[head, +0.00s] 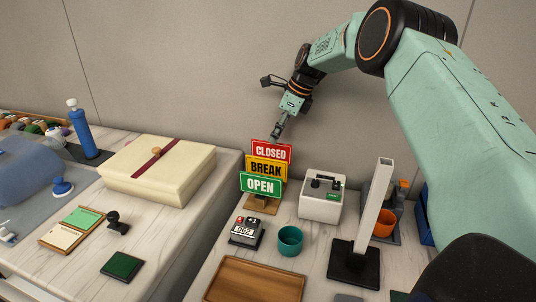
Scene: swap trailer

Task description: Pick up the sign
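Three sign plates stand one behind another in a wooden holder (262,205) on the counter. The front one is a green OPEN sign (261,184), behind it a yellow BREAK sign (266,168), and at the back and highest a red CLOSED sign (271,151). My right gripper (278,131) points down just above the top edge of the red CLOSED sign. Its fingers are small and dark here, so I cannot tell their opening or whether they touch the sign. My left gripper is out of view.
A white box device (322,199) stands close right of the signs. A counter device (246,231) and teal cup (290,240) are in front. A pale upright post (375,208) rises at right. A cream box (158,170) lies left, and the wall is behind.

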